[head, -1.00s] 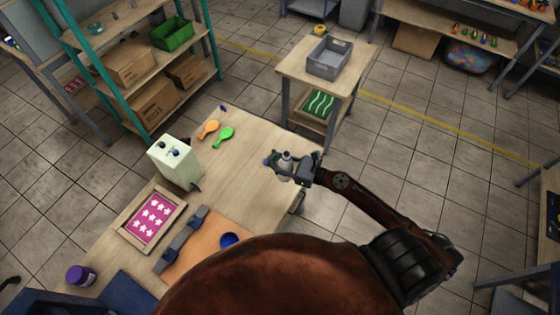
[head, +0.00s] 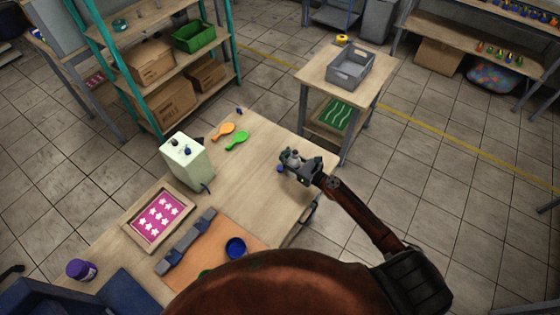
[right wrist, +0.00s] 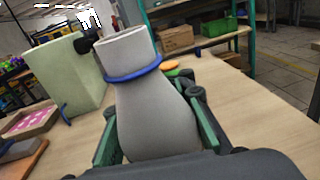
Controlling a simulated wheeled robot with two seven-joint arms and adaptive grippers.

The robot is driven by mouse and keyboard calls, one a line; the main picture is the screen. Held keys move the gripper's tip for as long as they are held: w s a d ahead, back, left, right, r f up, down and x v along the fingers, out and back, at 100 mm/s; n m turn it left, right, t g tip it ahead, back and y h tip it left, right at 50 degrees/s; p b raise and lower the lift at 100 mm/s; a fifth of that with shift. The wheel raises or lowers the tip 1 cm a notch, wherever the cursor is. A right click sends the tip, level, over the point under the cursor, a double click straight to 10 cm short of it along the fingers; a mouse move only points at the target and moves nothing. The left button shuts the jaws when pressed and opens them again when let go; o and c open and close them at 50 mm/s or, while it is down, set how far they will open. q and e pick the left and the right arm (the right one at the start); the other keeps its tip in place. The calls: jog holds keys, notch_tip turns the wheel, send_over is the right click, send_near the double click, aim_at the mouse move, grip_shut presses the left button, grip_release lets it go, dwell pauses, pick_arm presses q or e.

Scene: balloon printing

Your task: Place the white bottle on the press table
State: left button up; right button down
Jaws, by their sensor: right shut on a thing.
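The white bottle (head: 293,155) is in my right gripper (head: 292,164), over the right part of the wooden press table (head: 262,190). In the right wrist view the bottle (right wrist: 150,110) stands almost upright, tilted slightly, with a blue ring around its neck. The green-padded fingers of the gripper (right wrist: 155,142) are on both sides of its body. Its base is hidden, so I cannot tell whether it touches the table. My left gripper is not in view.
A pale green box (head: 188,163), orange (head: 222,131) and green (head: 238,139) balloon-shaped pieces, a pink framed screen (head: 160,217) and a blue bowl (head: 235,247) are on the table. A purple jar (head: 81,270) is at lower left. Bare tabletop lies left of the gripper.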

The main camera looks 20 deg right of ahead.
jog(key=shift+w+f+b, duration=0.3)
jog(key=shift+w+f, duration=0.15)
jog(key=shift+f, duration=0.1)
notch_tip(320, 180, down, 3)
jog(key=shift+w+d+r+b, duration=0.1)
jog(key=shift+w+r+b, duration=0.05)
jog(key=shift+b, duration=0.75)
jog(key=shift+f, duration=0.35)
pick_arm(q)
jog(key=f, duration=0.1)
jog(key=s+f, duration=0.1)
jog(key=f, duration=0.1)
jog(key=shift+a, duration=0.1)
